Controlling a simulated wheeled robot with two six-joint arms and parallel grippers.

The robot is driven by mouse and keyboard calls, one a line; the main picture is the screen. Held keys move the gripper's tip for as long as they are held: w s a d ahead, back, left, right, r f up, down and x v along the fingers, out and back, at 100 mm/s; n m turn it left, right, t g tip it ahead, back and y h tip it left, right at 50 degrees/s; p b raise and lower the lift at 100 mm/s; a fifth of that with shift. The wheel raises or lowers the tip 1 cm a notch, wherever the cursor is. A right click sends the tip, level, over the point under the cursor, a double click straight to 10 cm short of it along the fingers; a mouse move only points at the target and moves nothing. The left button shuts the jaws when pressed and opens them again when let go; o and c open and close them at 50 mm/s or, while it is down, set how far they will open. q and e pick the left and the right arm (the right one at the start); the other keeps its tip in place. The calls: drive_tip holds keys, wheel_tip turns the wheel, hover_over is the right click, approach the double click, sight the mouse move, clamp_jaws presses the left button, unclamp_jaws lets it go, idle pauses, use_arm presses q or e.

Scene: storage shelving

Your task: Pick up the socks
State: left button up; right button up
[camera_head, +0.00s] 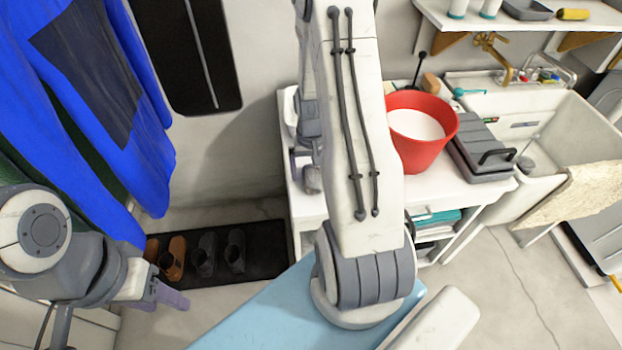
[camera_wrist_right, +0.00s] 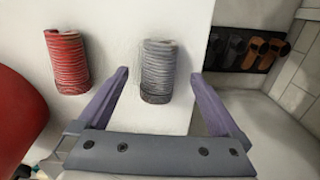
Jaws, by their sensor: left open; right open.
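A grey ribbed sock roll (camera_wrist_right: 158,72) lies on a white surface in the right wrist view. A red ribbed sock roll (camera_wrist_right: 68,62) lies to its left, apart from it. My right gripper (camera_wrist_right: 161,76) is open, its purple fingers on either side of the grey roll's near part in the picture; I cannot tell whether they touch it. In the head view my right arm hides both rolls and most of that gripper. My left gripper (camera_head: 172,296) is at the lower left in the head view, open and away from the rolls.
A red bucket (camera_head: 424,150) stands on the white counter (camera_head: 375,187), beside a grey case (camera_head: 478,150) and a sink (camera_head: 575,130). Blue clothing (camera_head: 140,130) hangs at the left. Shoes (camera_head: 205,255) stand on a dark mat (camera_head: 265,260) on the floor.

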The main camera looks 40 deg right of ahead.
wheel_tip(320, 180, down, 2)
drive_tip(key=shift+f, duration=0.15)
drive_tip(key=c, duration=1.4)
drive_tip(key=shift+c, duration=0.2)
